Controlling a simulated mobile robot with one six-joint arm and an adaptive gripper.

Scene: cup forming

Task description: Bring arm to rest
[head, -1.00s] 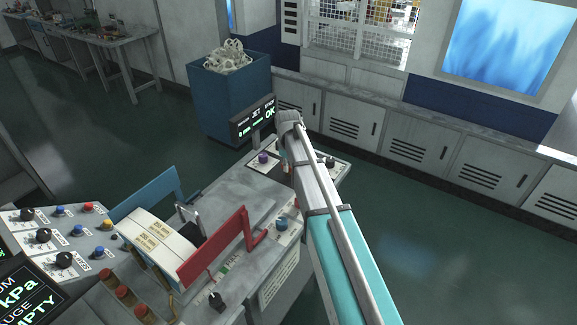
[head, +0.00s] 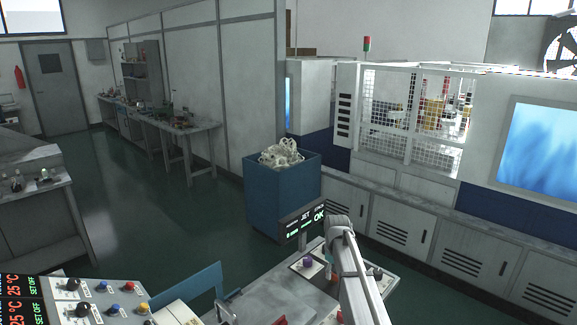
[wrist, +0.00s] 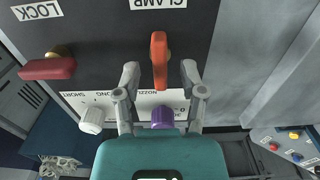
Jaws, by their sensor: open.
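My gripper (wrist: 160,75) is open in the wrist view, its two fingers spread and apart. An orange-red handle (wrist: 159,58) under the label CLAMP shows between the fingers, with a visible gap on each side. I cannot tell how far it is from the fingertips in depth. In the head view my arm (head: 352,268) reaches up from the bottom edge over the bench (head: 262,297), its end beside a small display (head: 303,222) reading JET and OK. The gripper fingers are hidden there.
A purple knob (wrist: 162,116), a white knob (wrist: 92,120) and a red LOCK handle (wrist: 47,69) are near the gripper. A blue bin (head: 278,203) of pale scrap stands behind the bench. Cabinets (head: 410,228) line the right. Open floor (head: 150,225) lies left.

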